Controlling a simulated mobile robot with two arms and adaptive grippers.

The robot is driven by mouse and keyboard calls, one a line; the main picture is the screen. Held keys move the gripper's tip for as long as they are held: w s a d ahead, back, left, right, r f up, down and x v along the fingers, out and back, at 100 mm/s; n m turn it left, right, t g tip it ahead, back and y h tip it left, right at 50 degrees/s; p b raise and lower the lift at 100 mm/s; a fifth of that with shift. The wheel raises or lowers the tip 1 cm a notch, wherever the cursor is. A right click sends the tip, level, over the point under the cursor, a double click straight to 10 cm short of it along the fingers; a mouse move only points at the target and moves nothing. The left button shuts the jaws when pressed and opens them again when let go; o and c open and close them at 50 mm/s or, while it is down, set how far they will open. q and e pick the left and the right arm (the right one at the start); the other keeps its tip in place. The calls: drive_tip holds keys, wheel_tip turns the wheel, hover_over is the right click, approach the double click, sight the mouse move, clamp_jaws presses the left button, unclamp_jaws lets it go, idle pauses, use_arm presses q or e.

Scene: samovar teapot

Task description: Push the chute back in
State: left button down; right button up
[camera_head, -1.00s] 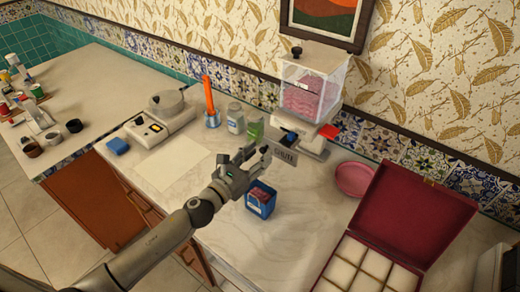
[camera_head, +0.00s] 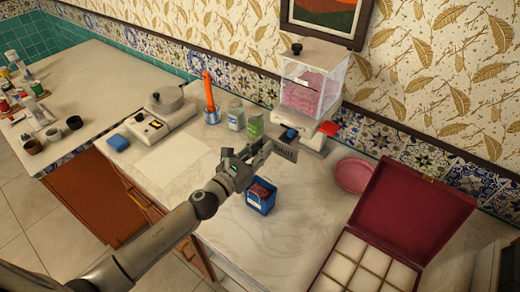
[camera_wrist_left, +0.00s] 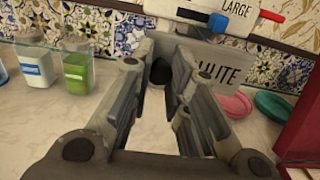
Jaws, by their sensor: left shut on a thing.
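The dispenser (camera_head: 312,82) stands at the back of the counter, with a clear bin of pink contents on a white base. Its grey chute plate (camera_head: 285,151) sticks out in front, and it also shows in the left wrist view (camera_wrist_left: 222,72) with partly covered lettering. A dark round knob (camera_wrist_left: 160,73) on the plate sits between my fingers. My left gripper (camera_head: 262,148) is shut on this knob and covers it in the head view; it also shows in the left wrist view (camera_wrist_left: 162,88). My right gripper is not in view.
A blue box (camera_head: 261,197) stands just below the gripper. Green (camera_head: 255,123) and white (camera_head: 236,115) jars stand behind it. A pink dish (camera_head: 354,175) and an open red case (camera_head: 410,215) lie to the right. A scale (camera_head: 160,120) stands left.

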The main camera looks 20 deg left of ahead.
use_arm(q)
drive_tip(key=shift+w, duration=0.1)
drive_tip(key=x, duration=0.3)
drive_tip(key=shift+w+d, duration=0.1)
drive_tip(key=shift+w, duration=0.15)
drive_tip(key=shift+r, duration=0.1)
drive_tip(key=c, duration=1.8)
unclamp_jaws()
drive_tip(key=o, duration=0.5)
drive_tip(key=shift+w+d, duration=0.1)
drive_tip(key=shift+w, duration=0.05)
drive_tip(key=shift+c, duration=0.2)
drive_tip(key=shift+s, duration=0.2)
